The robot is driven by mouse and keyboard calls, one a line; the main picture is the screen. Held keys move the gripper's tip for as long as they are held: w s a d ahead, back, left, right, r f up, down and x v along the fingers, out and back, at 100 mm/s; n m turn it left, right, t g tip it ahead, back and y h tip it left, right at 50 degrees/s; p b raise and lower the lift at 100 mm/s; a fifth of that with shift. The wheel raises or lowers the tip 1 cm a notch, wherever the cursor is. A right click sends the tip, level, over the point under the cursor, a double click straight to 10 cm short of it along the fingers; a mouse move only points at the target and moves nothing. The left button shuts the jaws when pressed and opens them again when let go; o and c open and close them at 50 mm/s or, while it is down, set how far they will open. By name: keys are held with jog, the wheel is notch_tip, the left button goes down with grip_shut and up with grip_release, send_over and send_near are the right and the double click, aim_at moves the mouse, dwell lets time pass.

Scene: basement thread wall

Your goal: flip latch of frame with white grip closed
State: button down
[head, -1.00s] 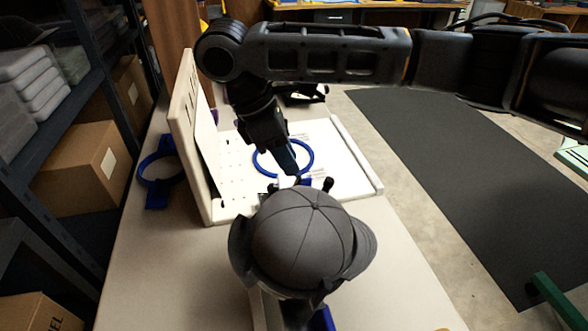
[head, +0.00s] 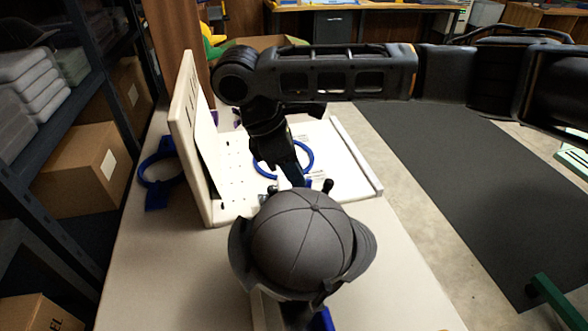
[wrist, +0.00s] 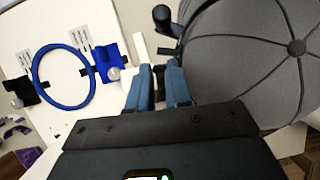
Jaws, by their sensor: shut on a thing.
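A blue ring frame (head: 285,158) lies on a white board, partly behind my arm in the head view. In the wrist view the ring (wrist: 62,78) has a blue block (wrist: 108,62) at its right and a black clip at its left. A white bar (wrist: 139,48) stands beside my left fingertip; I cannot tell if it is the white grip. My gripper (wrist: 160,72) is shut on a small dark part between its blue fingers, likely the latch, mostly hidden. In the head view my gripper (head: 298,183) is low over the board's near edge, just behind a grey cap.
The grey cap (head: 303,240) stands close to my fingers and hides the area in front; it also fills the right of the wrist view (wrist: 250,60). An upright board (head: 190,140) stands left. Another blue ring (head: 160,172) is beyond it. The table's front left is clear.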

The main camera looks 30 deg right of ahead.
jog(key=shift+s+d+f+t+y+p, duration=0.1)
jog(key=shift+s+d+t+y+p, duration=0.25)
jog(key=shift+d+y+p, duration=0.4)
jog(key=shift+s+d+f+t+y, duration=0.2)
jog(key=shift+d+f+t+y, duration=0.15)
jog(key=shift+y, duration=0.6)
jog(key=shift+s+d+f+t+y, duration=0.2)
jog(key=shift+d+t+y, duration=0.15)
jog(key=shift+y, duration=0.55)
jog(key=c, duration=1.3)
grip_release()
jog(key=shift+r, duration=0.1)
